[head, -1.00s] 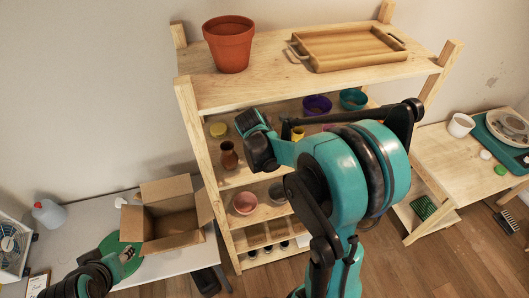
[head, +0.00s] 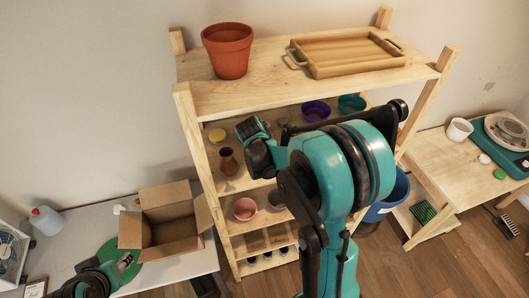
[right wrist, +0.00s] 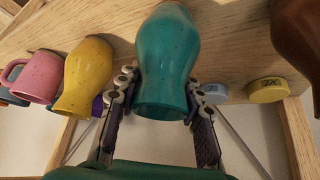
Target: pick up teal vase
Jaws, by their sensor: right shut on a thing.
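The teal vase (right wrist: 165,62) fills the middle of the right wrist view, between the two fingers of my right gripper (right wrist: 160,86). The fingers press on both sides of the vase and are shut on it. The vase looks to be at the wooden shelf board; I cannot tell whether it touches the board. In the head view my right arm hides the vase and the fingers. My left gripper (head: 126,260) is at the lower left of the head view, over the green disc on the white table; its opening is unclear.
A yellow vase (right wrist: 83,76) and a pink mug (right wrist: 32,78) stand beside the teal vase. A brown vase (right wrist: 298,35) is at the other side. The wooden shelf (head: 215,97) has posts and boards close around my arm. A cardboard box (head: 150,235) stands on the white table (head: 75,228).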

